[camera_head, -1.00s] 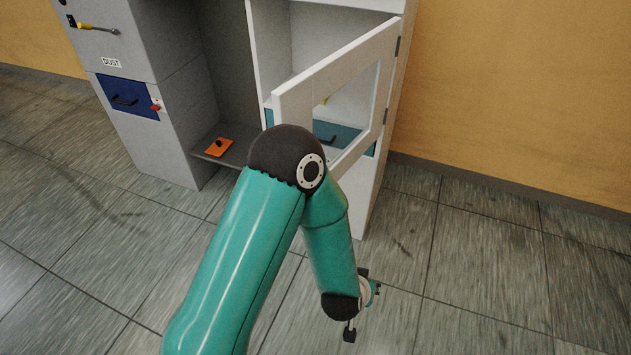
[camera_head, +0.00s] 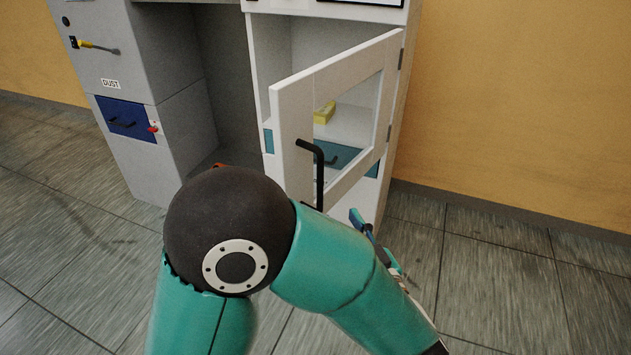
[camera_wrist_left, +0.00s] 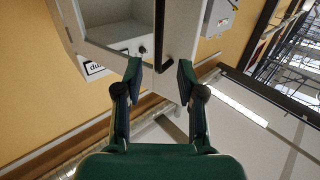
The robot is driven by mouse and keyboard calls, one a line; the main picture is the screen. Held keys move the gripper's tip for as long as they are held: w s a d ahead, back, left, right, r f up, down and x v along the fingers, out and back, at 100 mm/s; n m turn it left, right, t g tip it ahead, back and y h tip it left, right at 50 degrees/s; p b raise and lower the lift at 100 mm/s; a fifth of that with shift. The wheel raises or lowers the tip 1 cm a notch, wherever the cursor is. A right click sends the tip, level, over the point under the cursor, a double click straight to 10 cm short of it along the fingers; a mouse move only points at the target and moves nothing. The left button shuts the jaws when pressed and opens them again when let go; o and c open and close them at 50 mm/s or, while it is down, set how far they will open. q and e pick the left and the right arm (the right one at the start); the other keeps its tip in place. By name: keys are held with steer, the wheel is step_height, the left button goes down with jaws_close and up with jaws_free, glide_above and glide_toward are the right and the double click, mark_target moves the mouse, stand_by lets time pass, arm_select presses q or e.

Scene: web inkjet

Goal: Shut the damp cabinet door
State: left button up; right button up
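The white damp cabinet (camera_head: 261,45) stands against the wall with its framed, windowed door (camera_head: 292,110) swung wide open, hinged on the right. A black bar handle (camera_head: 319,175) is on the door's free side. My left gripper (camera_head: 372,238) shows partly behind my own forearm, low and right of the handle in the head view. In the left wrist view the gripper (camera_wrist_left: 160,77) is open, its fingers apart. The door (camera_wrist_left: 180,35) and dark handle (camera_wrist_left: 159,35) lie just beyond the fingertips; contact cannot be told. My right gripper is out of view.
A yellow item (camera_head: 325,112) lies inside the cabinet above a teal drawer (camera_head: 345,157). A grey cabinet (camera_head: 118,60) with a blue drawer (camera_head: 127,120) stands at the left. The tiled floor (camera_head: 500,270) at the right is clear.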

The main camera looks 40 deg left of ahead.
mark_target(320, 186)
arm_select(q)
steer(key=x, duration=1.1)
steer(key=shift+w+a+p, duration=0.25)
steer(key=shift+a+p, duration=0.05)
steer(key=shift+a, duration=0.05)
steer(key=shift+f, duration=0.1)
jaws_close()
